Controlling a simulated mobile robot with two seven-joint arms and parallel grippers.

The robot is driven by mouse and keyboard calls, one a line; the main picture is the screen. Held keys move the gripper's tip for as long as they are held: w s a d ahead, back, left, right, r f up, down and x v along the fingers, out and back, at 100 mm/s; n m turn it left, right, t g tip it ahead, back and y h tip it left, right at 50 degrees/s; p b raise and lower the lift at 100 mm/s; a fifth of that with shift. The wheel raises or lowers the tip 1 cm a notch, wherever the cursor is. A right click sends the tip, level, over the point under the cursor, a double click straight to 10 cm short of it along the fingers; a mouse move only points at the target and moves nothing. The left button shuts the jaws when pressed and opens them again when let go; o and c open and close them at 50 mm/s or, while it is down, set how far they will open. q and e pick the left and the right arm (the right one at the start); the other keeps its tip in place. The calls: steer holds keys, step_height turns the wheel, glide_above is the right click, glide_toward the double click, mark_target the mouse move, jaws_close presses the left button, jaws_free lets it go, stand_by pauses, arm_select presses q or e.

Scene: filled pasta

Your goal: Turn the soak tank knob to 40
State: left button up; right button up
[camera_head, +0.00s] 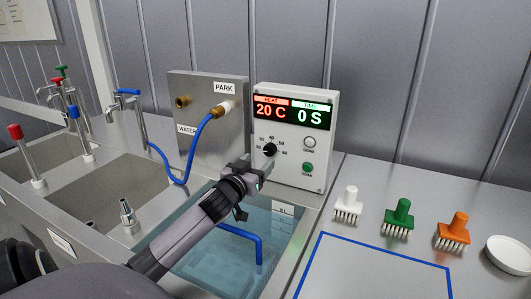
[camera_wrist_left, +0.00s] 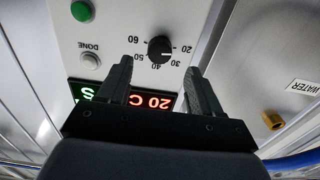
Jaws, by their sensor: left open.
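The soak tank knob (camera_head: 269,149) is a small black dial on the white control box (camera_head: 318,160), with a printed scale around it. The box's display (camera_head: 291,112) reads 20 C under HEAT and 0 S beside it. My left gripper (camera_head: 260,168) is just in front of the box, close below the knob. In the left wrist view the picture is upside down; the knob (camera_wrist_left: 160,49) lies beyond and between the open fingers (camera_wrist_left: 158,80), apparently untouched. My right gripper is not in view.
Two buttons, DONE (camera_head: 310,142) and a green one (camera_head: 308,168), sit right of the knob. The water-filled tank (camera_head: 290,238) lies below my arm. A steel box (camera_head: 210,140) with a blue hose stands left. Brushes (camera_head: 399,217) stand on the right counter.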

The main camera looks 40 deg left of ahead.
mark_target(268, 152)
arm_select(q)
steer(key=shift+x, duration=3.15)
steer(key=c, duration=1.1)
